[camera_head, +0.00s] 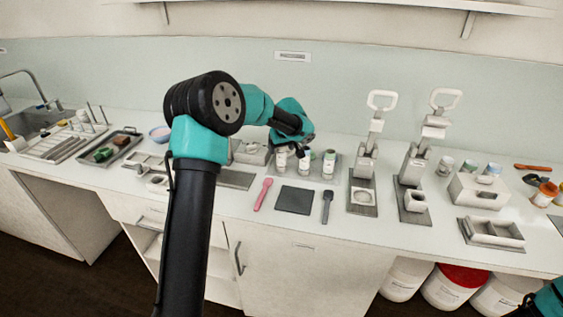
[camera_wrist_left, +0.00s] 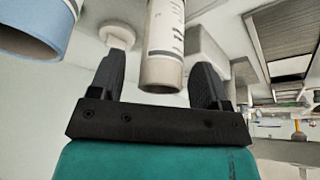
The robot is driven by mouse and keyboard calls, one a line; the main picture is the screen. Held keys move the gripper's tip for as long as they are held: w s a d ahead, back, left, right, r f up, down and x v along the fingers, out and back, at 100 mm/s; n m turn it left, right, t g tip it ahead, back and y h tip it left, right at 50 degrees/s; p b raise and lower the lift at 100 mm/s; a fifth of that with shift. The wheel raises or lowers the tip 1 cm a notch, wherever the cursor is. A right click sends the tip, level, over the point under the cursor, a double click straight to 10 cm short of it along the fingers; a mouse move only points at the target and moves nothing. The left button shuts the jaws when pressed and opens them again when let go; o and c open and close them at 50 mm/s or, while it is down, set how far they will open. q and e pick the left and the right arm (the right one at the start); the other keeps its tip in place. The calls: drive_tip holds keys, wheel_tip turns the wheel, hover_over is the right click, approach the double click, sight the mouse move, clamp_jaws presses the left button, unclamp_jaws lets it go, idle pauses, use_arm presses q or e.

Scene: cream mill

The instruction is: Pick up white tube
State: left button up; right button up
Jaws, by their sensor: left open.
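Several small white tubes with labels stand in a row on the counter in the head view, among them a middle tube (camera_head: 304,163) and a right tube (camera_head: 329,164). A left tube (camera_head: 281,162) is partly covered from above by my left gripper (camera_head: 304,142). In the left wrist view my left gripper (camera_wrist_left: 158,80) is open, and a white tube (camera_wrist_left: 164,45) shows between its fingers, with space beside each finger. I cannot tell how deep the tube lies between them. A blue-rimmed tube (camera_wrist_left: 30,25) shows at upper left of that view.
A pink spoon (camera_head: 263,194), a dark square mat (camera_head: 294,200) and a dark spatula (camera_head: 327,206) lie in front of the tubes. Two white presses (camera_head: 363,165) (camera_head: 413,168) stand to the right. A dark tray (camera_head: 108,149) lies at left.

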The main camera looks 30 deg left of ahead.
use_arm(q)
drive_tip(key=shift+w+a+f, duration=0.15)
drive_tip(key=shift+a+f, duration=0.05)
drive_tip(key=shift+f, duration=0.35)
drive_tip(key=c, duration=1.2)
drive_tip(key=shift+r, duration=0.1)
drive_tip(key=shift+c, duration=0.2)
drive_tip(key=s+d+r, duration=0.2)
drive_tip(key=s+d, duration=0.2)
drive_tip(key=s, duration=0.3)
drive_tip(key=s+d+r, duration=0.2)
drive_tip(key=s+d, duration=0.2)
drive_tip(key=s, duration=0.2)
drive_tip(key=shift+s+d+r, duration=0.2)
drive_tip(key=shift+s+r, duration=0.15)
drive_tip(key=shift+r, duration=0.05)
